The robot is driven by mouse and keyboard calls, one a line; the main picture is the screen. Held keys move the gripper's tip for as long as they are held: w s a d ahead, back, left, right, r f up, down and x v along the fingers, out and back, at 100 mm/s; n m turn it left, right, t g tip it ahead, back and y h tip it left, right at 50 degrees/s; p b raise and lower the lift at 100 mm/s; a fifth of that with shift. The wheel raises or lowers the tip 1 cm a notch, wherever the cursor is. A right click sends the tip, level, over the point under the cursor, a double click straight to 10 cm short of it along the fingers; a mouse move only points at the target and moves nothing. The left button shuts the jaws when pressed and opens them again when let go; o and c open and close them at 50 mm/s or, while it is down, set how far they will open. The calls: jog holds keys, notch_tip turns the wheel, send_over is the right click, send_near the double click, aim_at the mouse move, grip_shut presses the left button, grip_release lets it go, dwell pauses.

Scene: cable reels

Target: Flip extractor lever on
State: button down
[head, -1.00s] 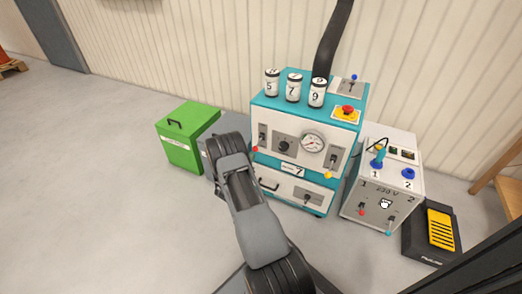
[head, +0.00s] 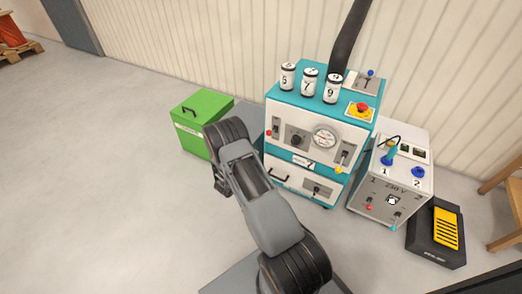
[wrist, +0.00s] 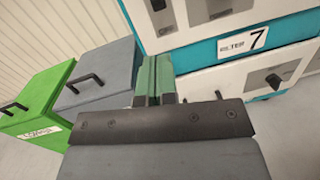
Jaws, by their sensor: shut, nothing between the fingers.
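The teal and white machine (head: 330,125) stands against the wall with several levers. One lever with a blue knob (head: 371,73) sits on a grey plate on its top, right of the black hose (head: 350,35). A red-tipped lever (head: 270,132) is at the left of the front, and a yellow-tipped lever (head: 339,168) at the right. I cannot read which is labelled extractor. In the wrist view my gripper (wrist: 154,72) is shut and empty, its green fingers in front of the machine's lower left, apart from any lever. In the head view the fingers are hidden.
A green box (head: 203,122) and a grey box (wrist: 95,75) stand left of the machine. A white power unit (head: 391,180) and a black-yellow pedal (head: 440,232) are at its right. Three numbered canisters (head: 310,83) stand on top.

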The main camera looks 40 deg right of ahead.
jog(key=s+a+r+p, duration=0.1)
jog(key=s+a+r, duration=0.1)
jog(key=a, duration=0.5)
jog(key=shift+s+r+p, duration=0.15)
jog(key=shift+s+p, duration=0.15)
